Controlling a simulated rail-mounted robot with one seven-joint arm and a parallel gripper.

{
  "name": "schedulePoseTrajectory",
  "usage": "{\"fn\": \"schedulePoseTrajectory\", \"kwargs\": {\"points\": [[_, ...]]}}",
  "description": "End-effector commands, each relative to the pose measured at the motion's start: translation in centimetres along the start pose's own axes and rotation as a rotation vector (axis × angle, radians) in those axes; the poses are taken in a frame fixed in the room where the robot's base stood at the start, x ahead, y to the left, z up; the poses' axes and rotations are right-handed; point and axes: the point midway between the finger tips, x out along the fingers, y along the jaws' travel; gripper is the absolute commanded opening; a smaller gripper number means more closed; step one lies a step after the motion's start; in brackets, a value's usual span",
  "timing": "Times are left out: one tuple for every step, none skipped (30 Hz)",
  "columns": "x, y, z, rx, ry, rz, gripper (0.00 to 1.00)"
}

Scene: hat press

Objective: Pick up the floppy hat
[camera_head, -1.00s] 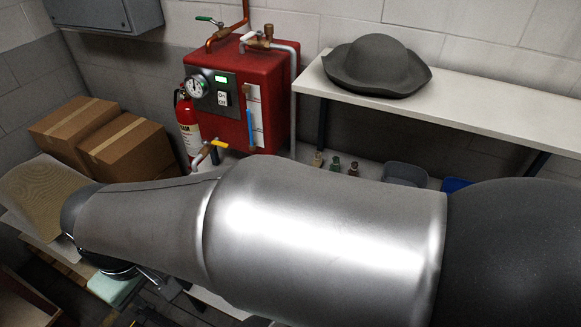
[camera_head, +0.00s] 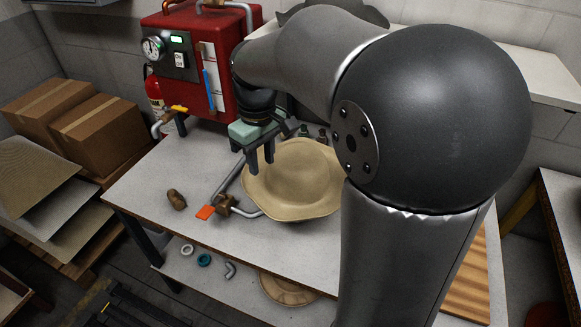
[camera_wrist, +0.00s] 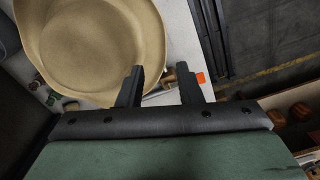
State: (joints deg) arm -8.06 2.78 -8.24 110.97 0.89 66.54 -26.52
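A tan floppy hat (camera_head: 300,178) with a wavy brim lies on the white worktable, its right side hidden behind my arm. It also fills the upper left of the wrist view (camera_wrist: 92,45). My gripper (camera_head: 261,167) points down at the hat's upper left edge in the head view. In the wrist view, my gripper (camera_wrist: 160,68) has its fingers apart with nothing held between them. One finger overlaps the brim in that view; I cannot tell whether they touch. A dark grey hat (camera_head: 330,7) on the back shelf is mostly hidden by my arm.
A red boiler (camera_head: 200,60) stands behind the table's left part. A metal pipe with an orange-handled valve (camera_head: 224,205) and a small brown object (camera_head: 176,199) lie left of the hat. Cardboard boxes (camera_head: 100,135) stand at the left. The table's front left is clear.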

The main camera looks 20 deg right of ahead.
Motion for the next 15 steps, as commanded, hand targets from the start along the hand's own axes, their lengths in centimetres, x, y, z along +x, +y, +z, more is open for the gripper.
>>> {"fn": "schedulePoseTrajectory", "kwargs": {"points": [[0.8, -0.1, 0.1, 0.001, -0.005, -0.002, 0.32], [1.5, -0.1, 0.2, 0.001, -0.006, -0.002, 0.32], [2.4, -0.1, 0.1, 0.002, -0.006, -0.002, 0.32], [3.0, -0.1, 0.2, 0.002, -0.006, -0.003, 0.32], [3.7, -0.1, 0.2, 0.002, -0.006, -0.002, 0.32], [4.6, -0.1, 0.2, 0.002, -0.006, -0.002, 0.32], [5.2, -0.1, 0.2, 0.002, -0.006, -0.002, 0.32], [5.9, -0.1, 0.2, 0.002, -0.006, -0.002, 0.32], [6.8, -0.1, 0.2, 0.002, -0.007, -0.002, 0.32], [7.3, -0.1, 0.2, 0.002, -0.005, -0.002, 0.32], [7.9, -0.1, 0.2, 0.002, -0.005, -0.002, 0.32], [8.6, -0.1, 0.2, 0.003, -0.005, -0.002, 0.32], [9.0, -0.1, 0.1, 0.003, -0.004, -0.002, 0.32], [9.4, -0.1, 0.1, 0.003, -0.002, -0.001, 0.32], [9.8, -0.1, 0.1, 0.003, -0.002, -0.001, 0.32]]}}
